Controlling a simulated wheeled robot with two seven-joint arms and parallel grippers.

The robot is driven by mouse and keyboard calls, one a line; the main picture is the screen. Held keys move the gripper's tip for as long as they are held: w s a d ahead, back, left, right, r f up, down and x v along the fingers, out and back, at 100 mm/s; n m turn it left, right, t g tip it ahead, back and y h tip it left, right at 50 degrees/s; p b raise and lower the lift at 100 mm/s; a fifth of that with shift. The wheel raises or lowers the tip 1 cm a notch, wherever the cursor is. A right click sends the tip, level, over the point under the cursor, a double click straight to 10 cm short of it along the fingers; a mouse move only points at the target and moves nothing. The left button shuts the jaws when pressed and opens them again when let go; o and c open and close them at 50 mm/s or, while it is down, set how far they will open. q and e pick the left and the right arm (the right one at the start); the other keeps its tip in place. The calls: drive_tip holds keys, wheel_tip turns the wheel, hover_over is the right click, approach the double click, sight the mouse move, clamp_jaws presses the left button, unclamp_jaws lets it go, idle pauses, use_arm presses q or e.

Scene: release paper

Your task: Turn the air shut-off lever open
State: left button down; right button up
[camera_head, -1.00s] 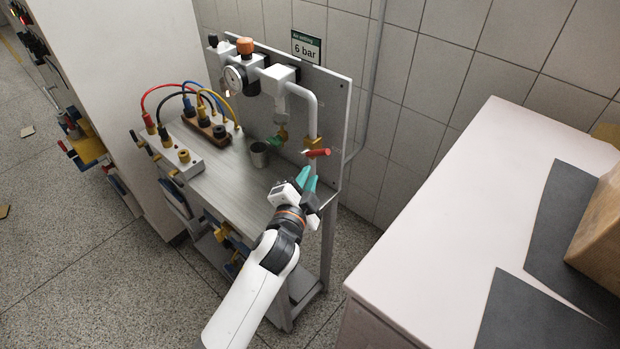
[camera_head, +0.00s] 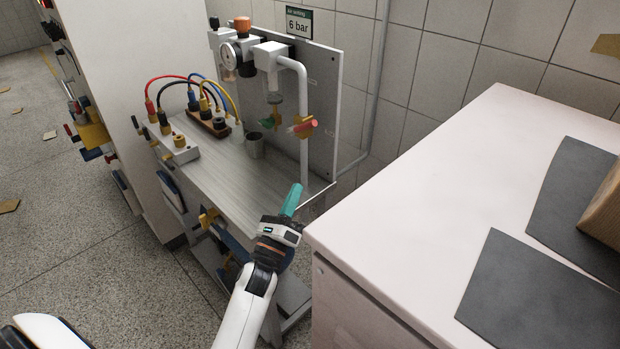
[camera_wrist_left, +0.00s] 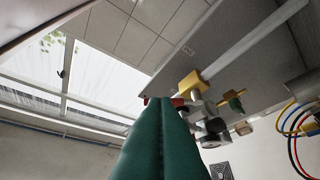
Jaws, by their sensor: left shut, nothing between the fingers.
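The red lever (camera_head: 304,126) sits on a yellow valve body (camera_head: 298,119) on the white vertical pipe of the wall panel. It lies roughly level across the front of the pipe. In the left wrist view the yellow valve body (camera_wrist_left: 190,86) shows beyond the fingers, and the red lever (camera_wrist_left: 178,101) is mostly hidden by them. My left gripper (camera_head: 292,200) has its teal fingers together and empty, below and apart from the lever, near the bench's right edge. The fingers (camera_wrist_left: 158,115) fill the middle of the wrist view. My right gripper is out of view.
A green-handled valve (camera_head: 267,120) sits left of the lever. A pressure gauge (camera_head: 228,56) and a "6 bar" sign (camera_head: 299,22) are above. A white cabinet (camera_head: 420,190) is close on the right.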

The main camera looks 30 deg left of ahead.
sight(304, 126)
use_arm(q)
drive_tip(key=s+a+r+p+x, duration=0.1)
drive_tip(key=a+r+p+x, duration=0.1)
drive_tip(key=x, duration=0.9)
drive_tip(key=shift+w+p, duration=0.35)
drive_tip(key=shift+p, duration=0.5)
drive_tip(key=shift+r, duration=0.15)
drive_tip(key=shift+r+n+y+p, duration=0.3)
drive_tip(key=shift+n+y+p, duration=0.15)
drive_tip(key=shift+n, duration=0.15)
